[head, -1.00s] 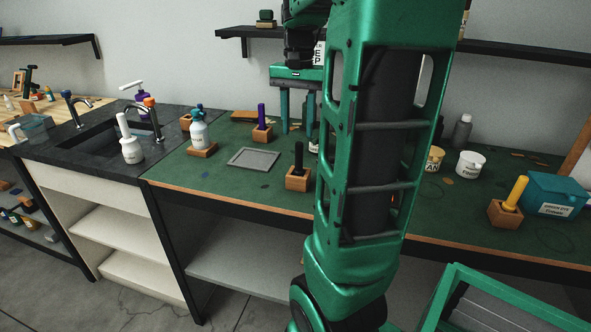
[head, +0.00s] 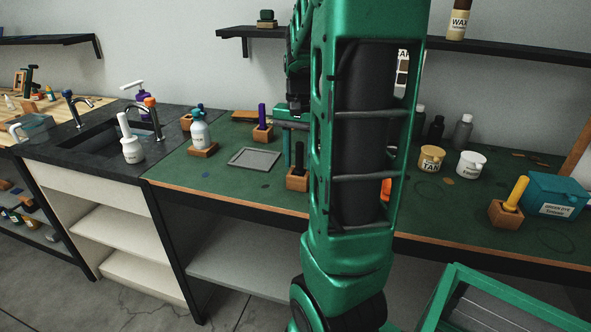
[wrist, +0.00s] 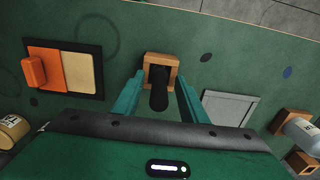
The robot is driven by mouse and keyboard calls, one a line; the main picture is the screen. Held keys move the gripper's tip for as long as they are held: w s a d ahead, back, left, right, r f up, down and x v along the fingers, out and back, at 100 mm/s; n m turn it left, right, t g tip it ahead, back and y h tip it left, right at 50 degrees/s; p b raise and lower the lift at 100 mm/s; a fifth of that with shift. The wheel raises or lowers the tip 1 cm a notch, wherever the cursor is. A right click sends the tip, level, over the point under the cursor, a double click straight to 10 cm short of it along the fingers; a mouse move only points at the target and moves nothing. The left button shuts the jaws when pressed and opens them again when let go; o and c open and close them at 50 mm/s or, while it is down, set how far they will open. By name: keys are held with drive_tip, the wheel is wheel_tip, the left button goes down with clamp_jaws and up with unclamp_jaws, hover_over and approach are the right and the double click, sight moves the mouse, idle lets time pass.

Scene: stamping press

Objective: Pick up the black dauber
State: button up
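The black dauber (head: 299,156) stands upright in a small wooden block (head: 296,181) on the green bench top. In the wrist view the dauber (wrist: 159,92) points up toward the camera from the block (wrist: 149,62). My gripper (wrist: 160,82) is open, with one teal finger on each side of the dauber and a visible gap to both. In the head view my gripper (head: 295,160) is lowered at the dauber, and my arm hides part of it. Whether the fingers touch the block is hard to tell.
A grey tray (head: 254,158) lies left of the block, and a purple dauber (head: 262,117) stands behind. An orange-handled item on a dark-framed pad (wrist: 78,68) lies on the block's other side. TAN tub (head: 431,160) and yellow dauber (head: 516,193) stand farther right.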

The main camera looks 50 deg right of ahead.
sight(299, 143)
drive_tip(key=shift+c, duration=0.3)
clamp_jaws()
drive_tip(key=shift+r, duration=0.55)
wheel_tip(299, 143, up, 3)
drive_tip(key=shift+a+r, duration=0.1)
drive_tip(key=shift+r, duration=0.05)
drive_tip(key=s+a+r, duration=0.1)
drive_tip(key=a+r, duration=0.5)
drive_tip(key=a, duration=0.5)
drive_tip(key=shift+s+a+r, duration=0.2)
drive_tip(key=shift+s+r, duration=0.1)
drive_tip(key=shift+s, duration=0.05)
